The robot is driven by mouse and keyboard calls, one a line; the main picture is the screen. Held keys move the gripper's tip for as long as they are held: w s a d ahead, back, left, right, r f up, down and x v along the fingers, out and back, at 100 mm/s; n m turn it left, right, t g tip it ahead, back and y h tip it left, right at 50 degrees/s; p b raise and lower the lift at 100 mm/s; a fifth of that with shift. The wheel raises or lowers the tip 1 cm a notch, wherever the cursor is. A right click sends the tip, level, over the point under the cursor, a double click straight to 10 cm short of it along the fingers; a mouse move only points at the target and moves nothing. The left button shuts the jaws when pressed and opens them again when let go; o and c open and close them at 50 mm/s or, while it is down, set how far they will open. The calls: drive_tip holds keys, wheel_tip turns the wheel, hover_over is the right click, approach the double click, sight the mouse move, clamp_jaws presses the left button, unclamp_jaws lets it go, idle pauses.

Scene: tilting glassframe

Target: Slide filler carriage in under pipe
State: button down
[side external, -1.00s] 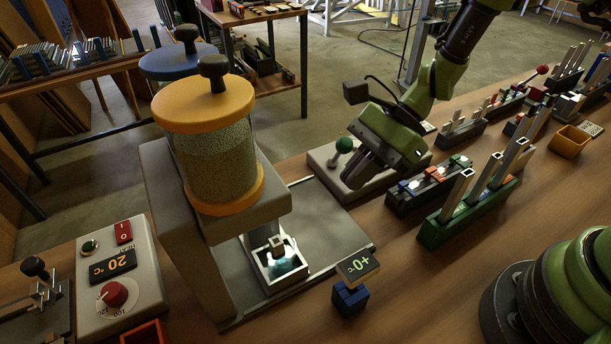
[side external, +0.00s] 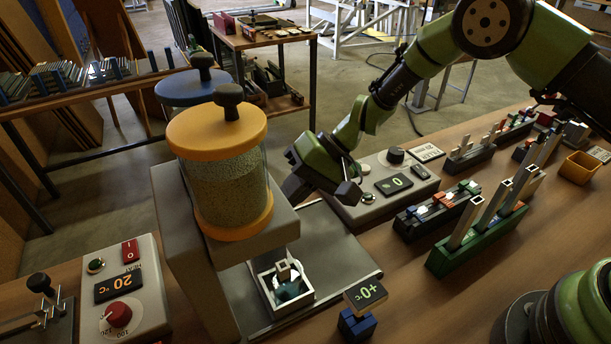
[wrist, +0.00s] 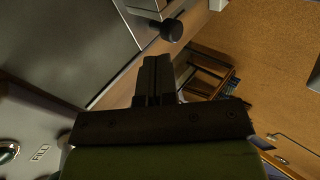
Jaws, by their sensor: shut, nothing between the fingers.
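A small white square-framed carriage (side external: 281,309) sits on the grey base plate (side external: 335,243), below and in front of the hopper. It holds a bright glassy piece with a small square block above it. The pipe itself cannot be clearly picked out. My gripper (side external: 292,192) is at the right side of the filler housing, above the plate and apart from the carriage. In the wrist view its fingers (wrist: 157,62) are together and empty. A black knob (wrist: 171,30) on a metal stem lies just beyond the fingertips; contact cannot be told.
The filler housing (side external: 190,255) carries an orange-lidded hopper (side external: 225,185). A control panel (side external: 380,205) stands to the right, near racks (side external: 475,230) of upright bars. A small display (side external: 366,293) stands in front of the plate. A 20 °C control box (side external: 120,285) is at left.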

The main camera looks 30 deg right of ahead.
sight(270, 254)
drive_tip(key=shift+x, duration=2.1)
drive_tip(key=shift+a, duration=1.7)
drive_tip(key=shift+d, duration=0.1)
